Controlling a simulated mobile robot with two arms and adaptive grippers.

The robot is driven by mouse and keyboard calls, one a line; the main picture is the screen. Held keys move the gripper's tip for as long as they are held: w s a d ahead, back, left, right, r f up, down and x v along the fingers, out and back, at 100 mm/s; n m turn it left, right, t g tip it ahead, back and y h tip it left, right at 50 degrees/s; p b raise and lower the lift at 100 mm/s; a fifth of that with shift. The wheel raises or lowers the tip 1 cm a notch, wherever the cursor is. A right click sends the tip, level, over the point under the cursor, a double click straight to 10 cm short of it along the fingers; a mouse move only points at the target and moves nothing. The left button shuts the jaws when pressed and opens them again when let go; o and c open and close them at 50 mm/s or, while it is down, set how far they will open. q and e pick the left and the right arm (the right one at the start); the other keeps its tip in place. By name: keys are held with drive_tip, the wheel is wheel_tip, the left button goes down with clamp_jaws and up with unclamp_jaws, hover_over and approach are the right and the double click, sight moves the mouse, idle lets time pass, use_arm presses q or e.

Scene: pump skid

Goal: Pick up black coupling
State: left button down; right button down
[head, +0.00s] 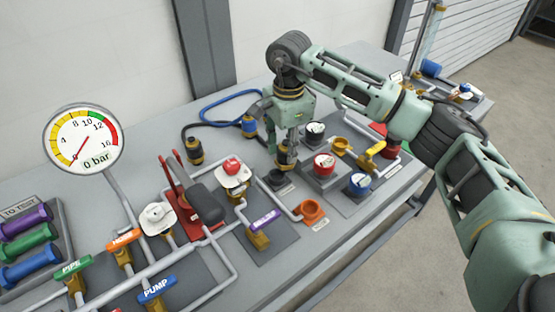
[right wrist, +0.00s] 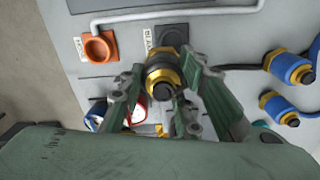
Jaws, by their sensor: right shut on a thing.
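My right gripper (head: 286,150) is shut on the black coupling (head: 286,157), a short black cylinder with brass bands. The right wrist view shows the black coupling (right wrist: 160,72) between the two fingers of my right gripper (right wrist: 155,105). It is held just by a round dark socket (head: 277,178), which also shows beyond it in the right wrist view (right wrist: 173,37). I cannot tell whether the coupling touches the socket. The fingers partly hide the coupling. My left gripper is not in view.
An orange socket (head: 312,211), a red-topped port (head: 324,163) and a blue-topped port (head: 359,184) stand close by. A blue coupling (head: 249,127) and a brass-banded hose coupling (head: 194,151) are to the left. A pressure gauge (head: 83,141) reads near zero.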

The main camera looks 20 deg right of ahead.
drive_tip(key=s+d+r+b, duration=0.2)
drive_tip(key=s+d+r, duration=0.2)
drive_tip(key=d, duration=0.4)
drive_tip(key=shift+s+d+r, duration=0.15)
drive_tip(key=shift+d+r, duration=0.15)
drive_tip(key=shift+r, duration=0.55)
drive_tip(key=shift+a+f, duration=0.1)
drive_tip(key=shift+a, duration=0.05)
